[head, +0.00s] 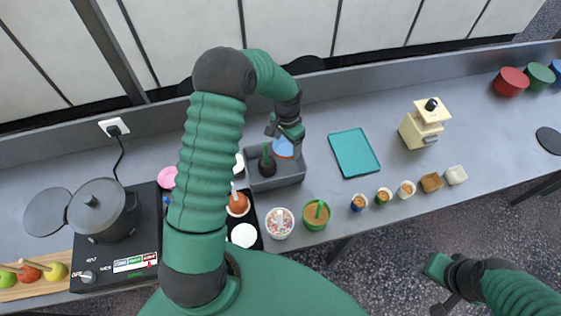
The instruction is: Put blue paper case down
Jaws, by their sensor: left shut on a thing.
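My left gripper (287,131) is shut on a blue paper case (284,149), whose orange part shows along its edge. It holds the case over the right part of a grey bin (293,177); I cannot tell whether the case touches the bin.
A dark item with a green stick (267,162) is in the bin's left part. A teal tray (354,153) lies bare to the right. Tubs of sprinkles (280,223) and brown contents (316,214) stand in front. A cream machine (423,124) stands farther right.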

